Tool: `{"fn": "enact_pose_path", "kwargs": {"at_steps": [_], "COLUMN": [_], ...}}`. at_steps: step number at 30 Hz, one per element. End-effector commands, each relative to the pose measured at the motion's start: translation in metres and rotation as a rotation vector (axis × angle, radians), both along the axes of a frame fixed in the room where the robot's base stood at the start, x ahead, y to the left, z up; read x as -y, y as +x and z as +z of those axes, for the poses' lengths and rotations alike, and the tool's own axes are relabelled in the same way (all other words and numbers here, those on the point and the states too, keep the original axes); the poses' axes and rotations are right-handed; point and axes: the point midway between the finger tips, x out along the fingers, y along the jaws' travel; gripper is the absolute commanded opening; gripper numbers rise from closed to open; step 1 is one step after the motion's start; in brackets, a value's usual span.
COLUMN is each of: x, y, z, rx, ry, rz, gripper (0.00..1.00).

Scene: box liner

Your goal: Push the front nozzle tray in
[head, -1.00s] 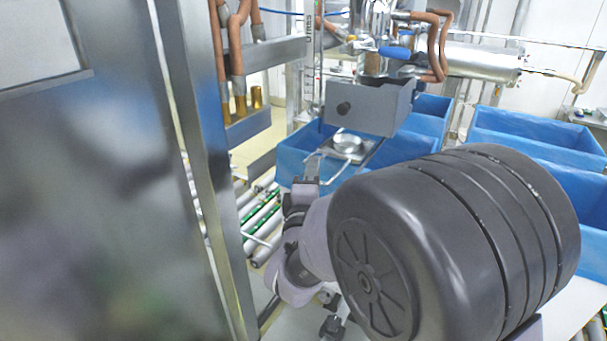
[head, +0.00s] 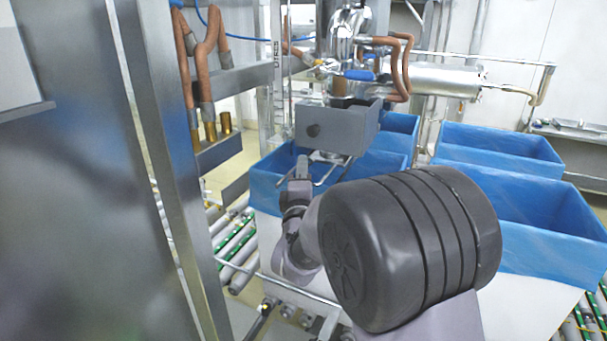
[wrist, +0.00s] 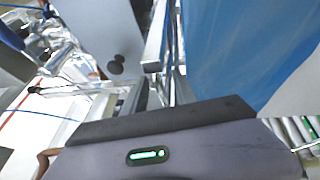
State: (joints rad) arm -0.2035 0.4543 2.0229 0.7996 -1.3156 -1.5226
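The front nozzle tray (head: 327,156) is a thin metal tray below the grey housing with a black knob (head: 336,128), above a blue-lined box. Most of it is hidden under the housing, and a bent metal rod handle (head: 325,178) hangs out at its front. My gripper (head: 302,164) is at the left front of the tray, close to the handle; I cannot tell whether they touch. The gap between its fingers is not clear. The wrist view shows my dark gripper edge, the grey housing (wrist: 105,35) and a metal bar beside blue liner.
The blue-lined box (head: 268,192) is just below my gripper. More blue-lined boxes (head: 500,145) stand at the right and behind. A steel post and panel (head: 150,150) stand close on the left. Rollers (head: 235,250) run below.

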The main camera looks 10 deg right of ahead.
Motion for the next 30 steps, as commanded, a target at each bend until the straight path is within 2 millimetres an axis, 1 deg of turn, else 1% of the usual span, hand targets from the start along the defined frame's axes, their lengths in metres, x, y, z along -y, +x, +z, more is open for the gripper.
{"fn": "enact_pose_path", "kwargs": {"at_steps": [13, 17, 20, 23, 30], "x": [0.001, -0.001, -0.005, -0.011, -0.025], "y": [0.0, -0.009, -0.028, -0.054, -0.124], "z": [-0.003, -0.005, -0.008, -0.012, -0.023], "rx": [-0.006, -0.007, -0.008, -0.008, -0.006], "ry": [0.001, 0.001, 0.001, 0.001, 0.001], "rz": [-0.001, -0.001, 0.001, 0.002, 0.004], "gripper": [0.3, 0.3, 0.3, 0.3, 0.3]}}
